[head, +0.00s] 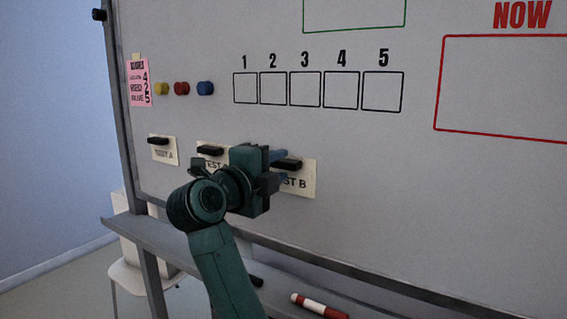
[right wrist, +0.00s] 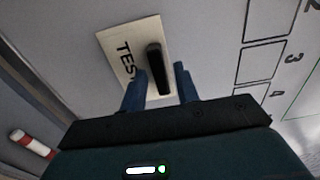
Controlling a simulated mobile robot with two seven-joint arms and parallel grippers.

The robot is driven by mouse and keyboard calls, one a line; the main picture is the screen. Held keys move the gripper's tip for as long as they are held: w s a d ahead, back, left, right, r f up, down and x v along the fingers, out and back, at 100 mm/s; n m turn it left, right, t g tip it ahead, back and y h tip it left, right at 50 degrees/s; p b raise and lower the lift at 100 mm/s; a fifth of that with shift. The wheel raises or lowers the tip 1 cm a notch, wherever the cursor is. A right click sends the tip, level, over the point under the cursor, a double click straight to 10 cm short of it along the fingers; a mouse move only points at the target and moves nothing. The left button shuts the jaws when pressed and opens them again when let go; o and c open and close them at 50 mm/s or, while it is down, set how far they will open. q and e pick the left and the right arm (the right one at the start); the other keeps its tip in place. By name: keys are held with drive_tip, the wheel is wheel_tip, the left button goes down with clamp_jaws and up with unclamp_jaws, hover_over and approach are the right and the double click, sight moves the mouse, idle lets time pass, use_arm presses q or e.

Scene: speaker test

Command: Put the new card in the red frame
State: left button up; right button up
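The red frame (head: 440,84) is drawn on the whiteboard at the upper right under the word NOW and looks empty where it shows. A cream card ending in "ST B" (head: 307,180) is on the board at lower centre, with a black handle (head: 287,164). My right gripper (head: 281,166) is in front of this card and hides part of it. In the right wrist view the blue fingers are apart on either side of the black handle (right wrist: 157,65) of a card (right wrist: 127,36) reading "TES". My left gripper is not in view. Which card is new I cannot tell.
Two more cards with black handles sit left: one (head: 163,155), and another (head: 210,163) partly behind my arm. Coloured magnets (head: 181,88), a pink note (head: 140,84), numbered boxes (head: 304,89) and a green frame (head: 352,30) are above. A red-white marker (head: 318,306) lies on the ledge.

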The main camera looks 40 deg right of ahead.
clamp_jaws()
idle(0.7)
drive_tip(key=shift+r+p, duration=0.15)
drive_tip(key=shift+p, duration=0.35)
